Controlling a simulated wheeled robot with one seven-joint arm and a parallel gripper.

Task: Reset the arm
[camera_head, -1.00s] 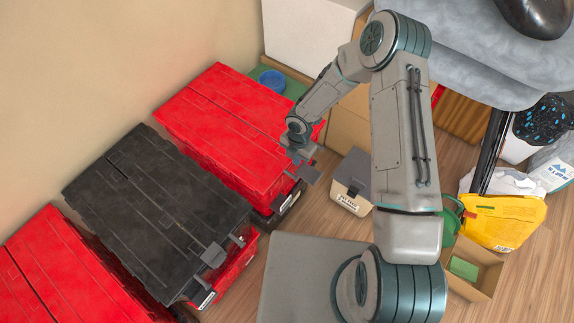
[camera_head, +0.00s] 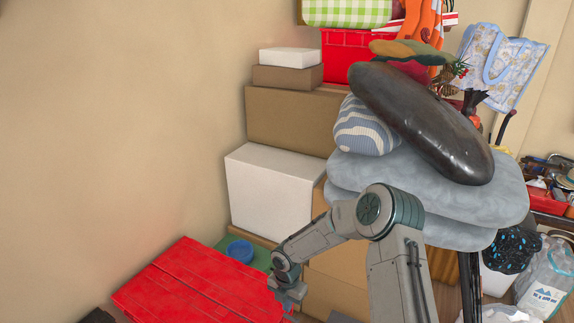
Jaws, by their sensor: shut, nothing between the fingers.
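My arm reaches in from the bottom right, bent at the elbow, with its forearm sloping down to the left. My gripper (camera_head: 291,297) is small at the bottom edge, pointing down. It is shut and empty. It appears over or beside the right end of a red lidded tote (camera_head: 192,284); I cannot tell the height between them. Part of the tote runs below the frame.
A blue bowl (camera_head: 240,251) lies behind the tote. A white box (camera_head: 272,188) and brown cartons (camera_head: 290,118) are stacked by the wall. Grey cushions (camera_head: 425,190) carrying a dark glossy object (camera_head: 425,122) stand close behind my elbow.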

